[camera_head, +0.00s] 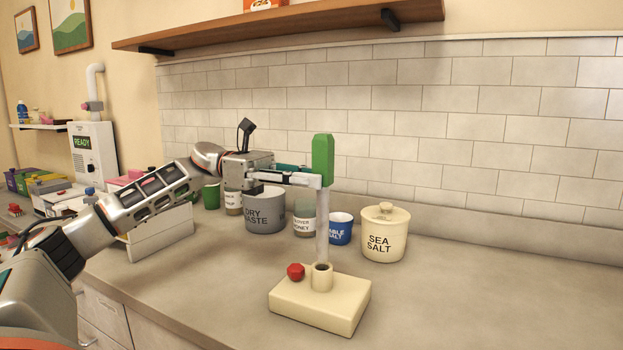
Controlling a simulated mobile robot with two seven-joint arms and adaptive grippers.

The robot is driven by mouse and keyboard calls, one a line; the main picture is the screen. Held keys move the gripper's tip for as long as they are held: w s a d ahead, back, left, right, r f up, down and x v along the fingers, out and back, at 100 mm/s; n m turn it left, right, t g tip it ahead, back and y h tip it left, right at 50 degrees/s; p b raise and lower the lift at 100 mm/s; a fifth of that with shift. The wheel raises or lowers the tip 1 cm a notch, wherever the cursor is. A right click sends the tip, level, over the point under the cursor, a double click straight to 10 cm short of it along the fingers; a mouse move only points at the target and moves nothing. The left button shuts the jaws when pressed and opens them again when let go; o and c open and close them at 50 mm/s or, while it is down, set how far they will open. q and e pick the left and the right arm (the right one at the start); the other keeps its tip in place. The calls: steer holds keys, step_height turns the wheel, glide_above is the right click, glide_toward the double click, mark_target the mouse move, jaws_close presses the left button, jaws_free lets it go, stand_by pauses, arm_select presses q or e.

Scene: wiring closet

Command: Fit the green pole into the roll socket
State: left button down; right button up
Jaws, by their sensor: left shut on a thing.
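The green pole (323,158) has a green top and a pale shaft (323,225). It stands upright in the grip of my left gripper (320,181), whose fingers are shut on it just below the green top. The roll socket is a short cream tube (321,281) on a cream block (318,306) on the counter. The pole's lower end is at the socket's dark mouth; I cannot tell whether it is inside or just above or behind it. My right gripper is not in view.
A red knob (295,271) sits on the block beside the socket. Behind stand a sea salt jar (385,236), a blue pot (340,230), a honey jar (304,222) and a grey dry waste bin (265,214). The counter (480,290) on the right is clear.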

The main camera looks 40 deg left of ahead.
arm_select(q)
steer(key=shift+f+b, duration=0.3)
steer(key=shift+f, duration=0.2)
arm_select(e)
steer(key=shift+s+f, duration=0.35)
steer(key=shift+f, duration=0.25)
